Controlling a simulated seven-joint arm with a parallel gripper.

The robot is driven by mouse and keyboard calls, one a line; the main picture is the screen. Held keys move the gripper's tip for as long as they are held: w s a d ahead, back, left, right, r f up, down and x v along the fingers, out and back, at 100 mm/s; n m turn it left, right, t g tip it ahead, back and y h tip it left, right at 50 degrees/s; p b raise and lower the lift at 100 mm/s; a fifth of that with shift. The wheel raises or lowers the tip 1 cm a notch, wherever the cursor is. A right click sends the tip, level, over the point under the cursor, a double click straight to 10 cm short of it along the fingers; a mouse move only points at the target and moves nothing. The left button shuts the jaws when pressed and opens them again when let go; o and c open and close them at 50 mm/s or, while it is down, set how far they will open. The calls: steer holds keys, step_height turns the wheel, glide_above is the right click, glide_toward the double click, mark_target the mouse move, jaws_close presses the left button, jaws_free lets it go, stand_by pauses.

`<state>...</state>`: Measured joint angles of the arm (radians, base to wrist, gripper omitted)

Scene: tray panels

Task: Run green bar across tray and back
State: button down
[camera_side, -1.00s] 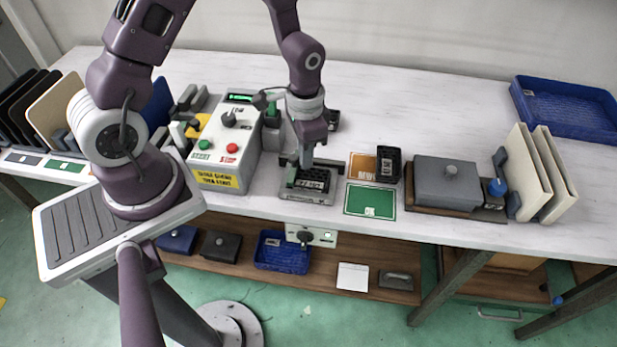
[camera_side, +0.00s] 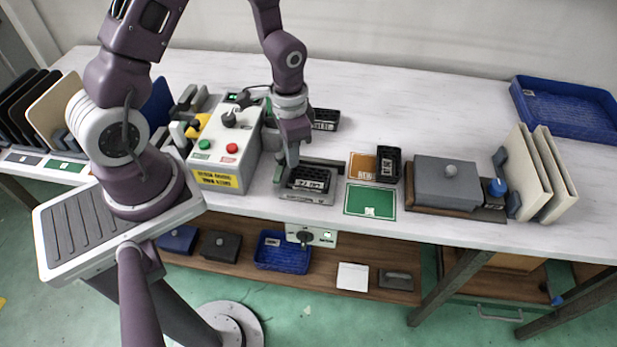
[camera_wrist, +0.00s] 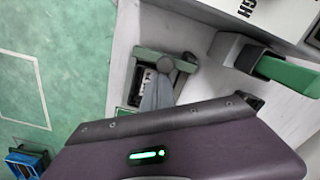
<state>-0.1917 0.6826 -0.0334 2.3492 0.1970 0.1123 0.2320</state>
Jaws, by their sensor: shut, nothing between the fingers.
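A black tray (camera_side: 309,179) with pale lettering lies in a grey fixture (camera_side: 303,197) near the table's front edge. In the side view my gripper (camera_side: 293,165) is at the tray's left end, pointing down; its fingers look closed and empty. A dull grey-green bar (camera_side: 278,172) shows just left of the tray. In the wrist view a muted green bar (camera_wrist: 150,54) with a round grey knob lies beside the partly hidden tray (camera_wrist: 141,82). My fingers (camera_wrist: 156,95) are close to it; contact cannot be told. A brighter green block (camera_wrist: 288,74) sits in a grey holder at right.
A control box (camera_side: 226,145) with buttons stands left of the tray. A second black tray (camera_side: 326,119) lies behind. Right are a green card (camera_side: 370,201), a black holder (camera_side: 388,164) and a grey lidded box (camera_side: 446,181). The back middle of the table is clear.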

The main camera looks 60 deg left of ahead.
steer(key=shift+w+d, duration=0.25)
steer(key=shift+w, duration=0.05)
steer(key=shift+r, duration=0.15)
step_height(320, 180, up, 7)
stand_by(0.5)
step_height(320, 180, up, 11)
steer(key=s+d+n+t, duration=0.1)
steer(key=s+t, duration=0.1)
steer(key=s, duration=0.1)
steer(key=s+d+r+n+t, duration=0.2)
steer(key=s+d+r+t, duration=0.1)
steer(key=s+r, duration=0.5)
steer(key=s, duration=0.3)
steer(key=shift+d+r+t, duration=0.15)
steer(key=shift+r+t, duration=0.15)
steer(key=shift+r, duration=0.05)
